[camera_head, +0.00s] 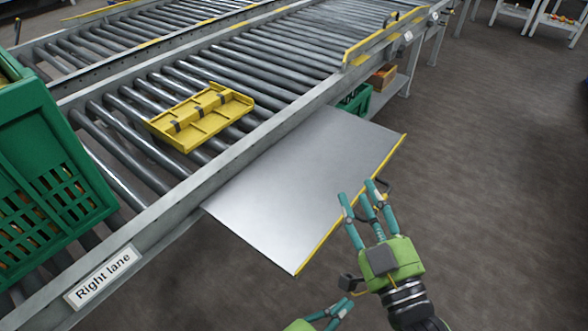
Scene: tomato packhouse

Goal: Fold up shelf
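The shelf (305,175) is a flat grey metal plate with a yellow outer edge (348,207). It sticks out from the side of the near roller conveyor, below its side rail. A dark curved handle (385,186) shows just off the yellow edge. My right gripper (358,190) is open, its fingers spread beside the yellow edge and close to the handle. I cannot tell whether a finger touches either. My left gripper (346,304) is lower, at the bottom edge of the view and partly cut off, apart from the shelf. Its opening is unclear.
The conveyor rail carries a "Right lane" sign (103,278). A yellow tray-like piece (200,117) lies on the rollers. A green crate (45,150) stands at the left. Another green crate (355,101) sits beyond the shelf, under the conveyor. The floor (490,200) at the right is clear.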

